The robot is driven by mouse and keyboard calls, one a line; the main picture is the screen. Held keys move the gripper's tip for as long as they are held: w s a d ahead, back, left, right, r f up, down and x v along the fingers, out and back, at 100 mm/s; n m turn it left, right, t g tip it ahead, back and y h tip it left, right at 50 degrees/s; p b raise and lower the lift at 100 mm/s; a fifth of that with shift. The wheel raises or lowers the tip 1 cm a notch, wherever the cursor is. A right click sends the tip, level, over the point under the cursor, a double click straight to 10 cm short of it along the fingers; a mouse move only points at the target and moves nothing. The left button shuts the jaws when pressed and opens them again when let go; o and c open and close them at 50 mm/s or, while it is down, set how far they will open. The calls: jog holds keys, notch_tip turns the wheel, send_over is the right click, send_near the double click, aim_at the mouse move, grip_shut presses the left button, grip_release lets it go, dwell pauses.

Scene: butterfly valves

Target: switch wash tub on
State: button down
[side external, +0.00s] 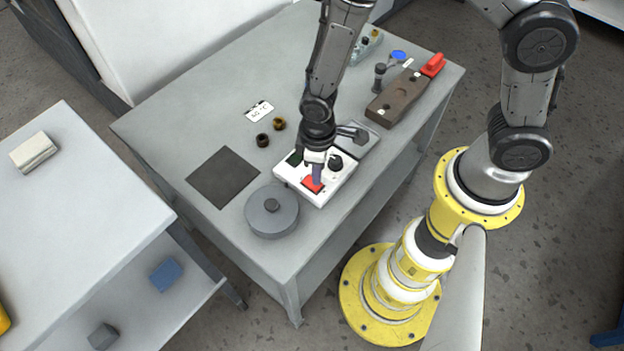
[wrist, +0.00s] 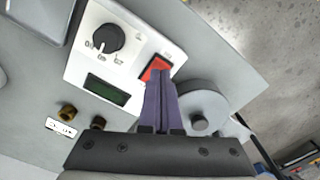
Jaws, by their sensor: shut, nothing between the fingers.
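A white control box (side external: 335,183) sits near the table's front edge, also at the upper middle of the wrist view (wrist: 82,62). It carries a red switch (side external: 312,185), a black knob (side external: 335,163) and a dark green display (wrist: 106,91). The red switch shows just beyond my fingertips in the wrist view (wrist: 155,68). My gripper (side external: 317,180) is shut and empty, its purple fingers pointing down at the switch. I cannot tell whether they touch it. The fingers partly cover the switch, so its position is unclear. No tub is labelled as the wash tub.
A round grey lidded vessel (side external: 272,215) stands beside the box. A dark square mat (side external: 223,177), brass fittings (side external: 279,124) and a "60 °C" card (side external: 259,111) lie nearby. A brown block (side external: 400,97) with a red handle (side external: 433,65) is at the right.

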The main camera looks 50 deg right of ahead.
jog(key=shift+f, duration=0.95)
dwell(0.6)
jog(key=shift+r, duration=3.55)
jog(key=w+d+r+m+t, duration=0.1)
jog(key=d+r+m+t, duration=0.2)
jog(key=r, duration=0.7)
jog(key=w+d+r+t, duration=0.1)
jog(key=d+r+t, duration=0.1)
jog(key=d+r, duration=0.65)
jog(key=s+d+r+m, duration=0.1)
jog(key=s+r, duration=0.2)
jog(key=s, duration=0.4)
jog(key=s+d+r+m, duration=0.1)
jog(key=s+r+m, duration=0.1)
jog(key=s, duration=0.5)
jog(key=shift+s+r+t, duration=0.25)
jog(key=shift+r+t, duration=0.05)
jog(key=shift+r, duration=0.55)
